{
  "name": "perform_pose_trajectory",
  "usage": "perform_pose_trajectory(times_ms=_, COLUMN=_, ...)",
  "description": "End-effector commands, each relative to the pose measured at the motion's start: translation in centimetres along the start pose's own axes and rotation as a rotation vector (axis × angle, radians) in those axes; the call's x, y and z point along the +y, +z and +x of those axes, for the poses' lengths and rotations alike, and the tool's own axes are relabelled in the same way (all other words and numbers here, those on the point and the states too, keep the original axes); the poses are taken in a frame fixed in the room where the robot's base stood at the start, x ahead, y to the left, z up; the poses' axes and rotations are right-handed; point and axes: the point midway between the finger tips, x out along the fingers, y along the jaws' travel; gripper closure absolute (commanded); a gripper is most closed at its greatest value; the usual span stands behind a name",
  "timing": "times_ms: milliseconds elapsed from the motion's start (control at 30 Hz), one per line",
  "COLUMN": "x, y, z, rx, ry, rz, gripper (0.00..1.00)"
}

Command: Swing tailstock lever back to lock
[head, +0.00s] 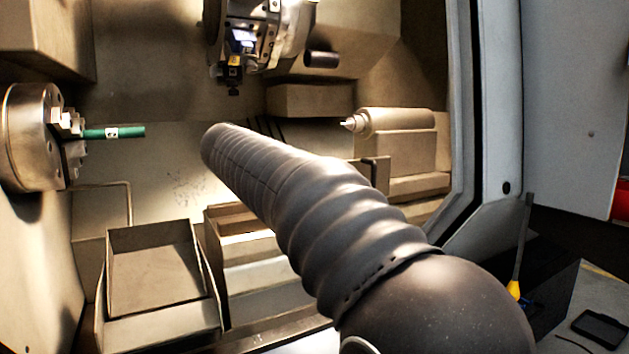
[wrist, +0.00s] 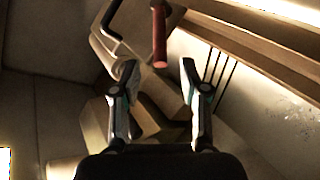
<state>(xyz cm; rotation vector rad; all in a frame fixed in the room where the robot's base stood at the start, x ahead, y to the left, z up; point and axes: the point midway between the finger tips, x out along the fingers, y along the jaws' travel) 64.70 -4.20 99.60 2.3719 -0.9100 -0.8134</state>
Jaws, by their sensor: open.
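The tailstock (head: 395,142) stands at the right inside the lathe in the head view, its pointed centre facing left. A lever with a red grip (wrist: 159,36) shows at the top middle of the wrist view. My gripper (wrist: 158,72) is open and empty, its two fingers apart. The red grip lies just beyond the fingertips, in line with the gap between them; I cannot tell the exact distance. In the head view my sleeved arm reaches into the machine, and neither my gripper nor the red grip can be made out.
A black bent handle (wrist: 112,30) is left of the red grip. The chuck (head: 35,135) holds a green bar (head: 115,132) at the left. The tool turret (head: 258,35) hangs above. The door frame (head: 475,110) stands close to the right of the tailstock.

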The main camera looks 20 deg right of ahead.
Motion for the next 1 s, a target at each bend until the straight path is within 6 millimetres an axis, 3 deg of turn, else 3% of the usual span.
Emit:
perform_pose_trajectory(times_ms=200, x=-0.1, y=0.0, z=-2.9, rx=0.001, ry=-0.001, rz=0.000, gripper=0.55)
perform_pose_trajectory(times_ms=600, x=0.0, y=0.0, z=-3.6, rx=0.001, ry=0.000, rz=0.001, gripper=0.55)
perform_pose_trajectory(times_ms=700, x=-0.3, y=0.1, z=-3.7, rx=0.003, ry=-0.004, rz=-0.001, gripper=0.78)
perform_pose_trajectory(times_ms=800, x=-2.8, y=0.5, z=-3.9, rx=0.011, ry=-0.022, rz=-0.025, gripper=1.00)
perform_pose_trajectory(times_ms=1000, x=-12.1, y=1.5, z=-4.7, rx=0.047, ry=-0.039, rz=-0.162, gripper=1.00)
